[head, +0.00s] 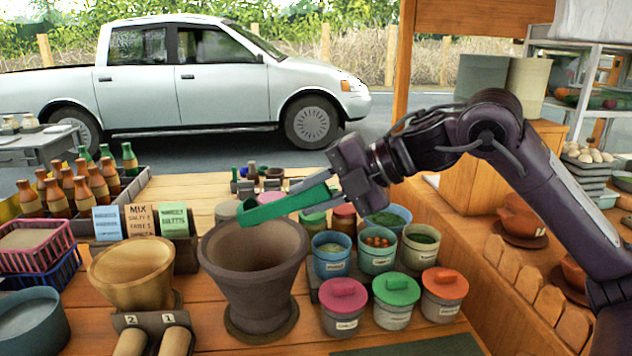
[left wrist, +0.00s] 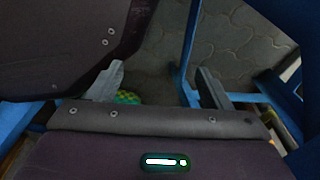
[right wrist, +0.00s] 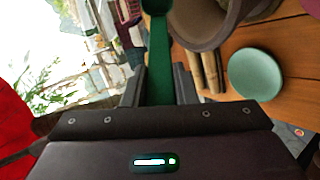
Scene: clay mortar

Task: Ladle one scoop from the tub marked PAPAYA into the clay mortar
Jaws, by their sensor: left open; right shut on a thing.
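The brown clay mortar (head: 255,280) stands on the wooden counter; its rim also shows in the right wrist view (right wrist: 205,42). My right gripper (head: 350,178) is shut on the handle of a green ladle (head: 285,206). The ladle's bowl end is above the mortar's mouth, and I cannot see what is in it. The ladle also shows between the fingers in the right wrist view (right wrist: 159,60). Several small tubs, some open (head: 331,262) and some lidded (head: 343,318), stand right of the mortar. Their labels are too small to read. My left gripper (left wrist: 158,88) is open and empty over paving.
A wooden bowl (head: 133,280) stands left of the mortar, with two pestles (head: 175,342) in front. Bottles (head: 80,190), sign cards (head: 142,221) and baskets (head: 35,250) fill the left side. A blue-green bowl (head: 30,325) is at front left.

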